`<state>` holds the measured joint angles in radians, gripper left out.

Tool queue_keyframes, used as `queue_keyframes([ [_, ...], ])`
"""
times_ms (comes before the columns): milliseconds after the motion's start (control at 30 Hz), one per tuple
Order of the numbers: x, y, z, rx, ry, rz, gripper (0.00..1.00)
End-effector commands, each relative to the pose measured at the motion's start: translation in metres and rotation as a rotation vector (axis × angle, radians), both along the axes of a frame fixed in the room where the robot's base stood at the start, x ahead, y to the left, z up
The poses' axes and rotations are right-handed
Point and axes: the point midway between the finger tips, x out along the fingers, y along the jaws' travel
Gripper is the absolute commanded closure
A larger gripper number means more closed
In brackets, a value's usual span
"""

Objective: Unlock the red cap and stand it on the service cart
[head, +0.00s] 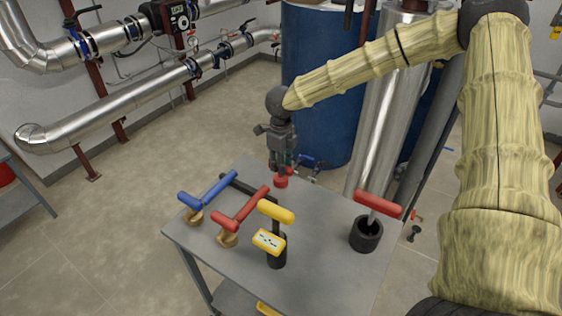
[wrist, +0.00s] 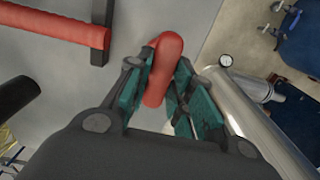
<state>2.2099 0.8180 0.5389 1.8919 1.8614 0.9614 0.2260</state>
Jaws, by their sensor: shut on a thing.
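The red cap (head: 281,183) is at the far edge of the grey service cart (head: 315,215) in the head view. My gripper (head: 281,166) points down from above and is shut on it. In the wrist view the cap (wrist: 162,72) is a rounded red piece between the teal finger pads of my gripper (wrist: 160,95). The fingers hide part of the cap. I cannot tell whether its underside touches the cart top.
On the cart are a blue-handled valve (head: 208,197), a red-handled valve (head: 240,217), a yellow-handled tool (head: 275,212) with a tag, and a red handle (head: 377,205) in a black cup (head: 366,236). A blue tank (head: 325,80) and a silver pipe (head: 385,115) stand behind.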

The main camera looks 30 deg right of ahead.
Motion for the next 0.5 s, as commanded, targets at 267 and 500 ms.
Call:
queue_keyframes([
  [267, 0.0002, 0.0002, -0.002, -0.001, -0.001, 0.0, 1.0],
  [500, 0.0001, 0.0003, -0.0021, 0.0, 0.0, 0.0, 0.52],
])
